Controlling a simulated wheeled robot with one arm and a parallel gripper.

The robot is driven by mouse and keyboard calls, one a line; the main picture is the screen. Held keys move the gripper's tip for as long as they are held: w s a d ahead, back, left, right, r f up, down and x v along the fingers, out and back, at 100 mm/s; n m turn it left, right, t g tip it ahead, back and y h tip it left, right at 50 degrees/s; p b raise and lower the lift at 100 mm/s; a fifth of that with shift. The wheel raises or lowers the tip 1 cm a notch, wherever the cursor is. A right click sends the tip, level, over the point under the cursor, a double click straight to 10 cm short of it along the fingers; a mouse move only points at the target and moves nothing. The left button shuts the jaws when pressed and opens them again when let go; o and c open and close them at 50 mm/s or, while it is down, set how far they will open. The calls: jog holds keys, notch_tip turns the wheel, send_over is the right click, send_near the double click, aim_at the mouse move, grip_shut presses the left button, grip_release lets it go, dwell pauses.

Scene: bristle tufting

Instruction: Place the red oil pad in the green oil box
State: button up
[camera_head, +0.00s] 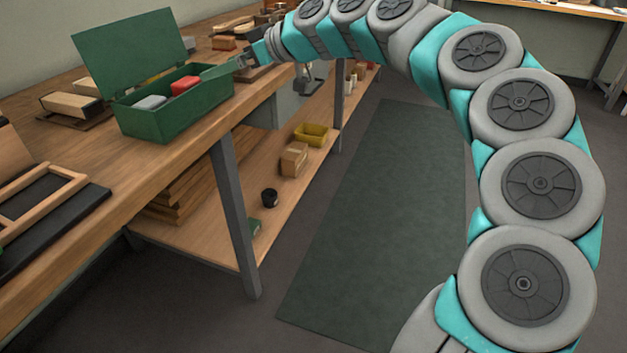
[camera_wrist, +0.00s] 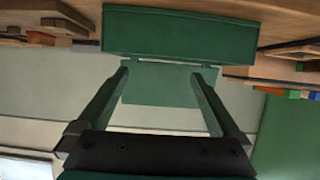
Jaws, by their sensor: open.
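The green oil box (camera_head: 178,117) stands on the workbench with its lid (camera_head: 130,48) raised. The red oil pad (camera_head: 185,86) shows inside it, beside a grey pad (camera_head: 150,103). My gripper (camera_head: 215,70) is at the box's right side in the head view, open, with nothing seen between its fingers. In the wrist view my gripper (camera_wrist: 160,80) has its two dark green fingers spread apart, with the box (camera_wrist: 180,32) ahead of them. The wrist view does not show the pads. Whether the fingers touch the box cannot be told.
The workbench (camera_head: 95,195) holds a wooden frame on a black mat (camera_head: 65,222) at left and a wooden block (camera_head: 72,104) behind the box. The lower shelf holds a yellow bin (camera_head: 311,134) and a cardboard box (camera_head: 293,159). A dark floor mat (camera_head: 380,220) lies clear.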

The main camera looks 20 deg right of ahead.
jog(key=shift+a, duration=0.1)
jog(key=s+a+f+g+h, duration=0.1)
jog(key=s+f+g, duration=0.15)
jog(key=s, duration=0.45)
jog(key=s+a+f+m+g+h, duration=0.1)
jog(key=s+f+h, duration=0.1)
jog(key=s+f, duration=0.3)
jog(key=s+a+f+g+h, duration=0.1)
jog(key=s+a+f, duration=0.1)
jog(key=s, duration=0.6)
jog(key=s+d+f+m+g+h, duration=0.1)
jog(key=s+d+f+m+h, duration=0.1)
jog(key=s+d+f, duration=0.3)
jog(key=s+d+f+m+g+h, duration=0.2)
jog(key=s+d+f+m, duration=0.2)
jog(key=s, duration=0.8)
jog(key=s+d+f+m+g+h, duration=0.2)
jog(key=s+d+f+m, duration=0.1)
jog(key=s+d+f, duration=0.3)
notch_tip(320, 180, down, 2)
jog(key=s, duration=0.2)
jog(key=shift+s+d+f+h, duration=0.2)
jog(key=shift+s+f+h, duration=0.05)
jog(key=shift+s+h, duration=0.05)
jog(key=shift+g, duration=0.25)
jog(key=shift+c, duration=0.4)
